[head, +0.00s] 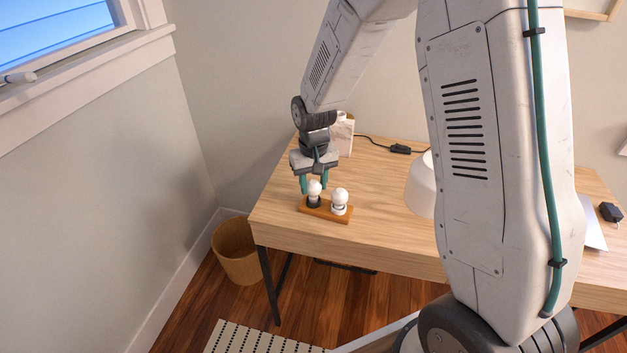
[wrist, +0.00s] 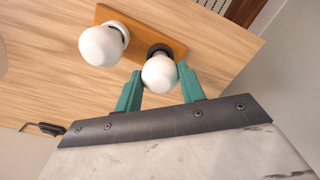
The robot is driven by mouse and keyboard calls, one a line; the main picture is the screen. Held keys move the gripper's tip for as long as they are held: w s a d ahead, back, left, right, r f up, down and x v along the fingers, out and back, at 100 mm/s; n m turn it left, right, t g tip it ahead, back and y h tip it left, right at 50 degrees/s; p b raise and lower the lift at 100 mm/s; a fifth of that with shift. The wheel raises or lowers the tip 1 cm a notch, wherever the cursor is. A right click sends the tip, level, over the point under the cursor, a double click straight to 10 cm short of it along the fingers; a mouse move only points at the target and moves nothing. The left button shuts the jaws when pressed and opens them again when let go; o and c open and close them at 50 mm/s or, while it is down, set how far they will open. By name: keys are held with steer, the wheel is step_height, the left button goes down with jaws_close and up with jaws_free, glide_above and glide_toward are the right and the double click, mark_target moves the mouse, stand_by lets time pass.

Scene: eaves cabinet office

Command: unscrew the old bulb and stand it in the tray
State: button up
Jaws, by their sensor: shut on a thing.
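A small brown wooden tray (head: 341,216) lies near the desk's front left; it also shows in the wrist view (wrist: 143,36). Two round white bulbs stand on it. The left bulb (head: 314,187) is over a dark ring or holder, and the right bulb (head: 340,195) is over a white one. In the wrist view these are the bulb at the dark ring (wrist: 160,74) and the other bulb (wrist: 100,46). My gripper (head: 314,184), with teal fingers, points down and is shut on the bulb at the dark ring. I cannot tell whether that bulb's base is fully seated.
A marble-patterned block (head: 346,137) with a cord stands behind my gripper. The cord runs to a black switch (head: 400,149). A white shade (head: 418,186) sits to the right, partly hidden by my arm. The desk (head: 285,215) is bare left of the tray; a bin (head: 236,252) stands below.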

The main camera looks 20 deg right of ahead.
mark_target(314, 182)
steer(key=shift+f, duration=0.3)
steer(key=o, duration=1.1)
steer(key=shift+r, duration=0.1)
step_height(314, 182, up, 8)
steer(key=shift+f, duration=0.2)
steer(key=shift+t, duration=0.7)
steer(key=s+d+r, duration=0.1)
steer(key=s+r, duration=0.4)
steer(key=s, duration=0.5)
steer(key=s+d+r, duration=0.1)
steer(key=s+r, duration=0.5)
steer(key=s, duration=0.4)
steer(key=s+d+r, duration=0.1)
steer(key=s+r, duration=0.5)
steer(key=s, duration=0.4)
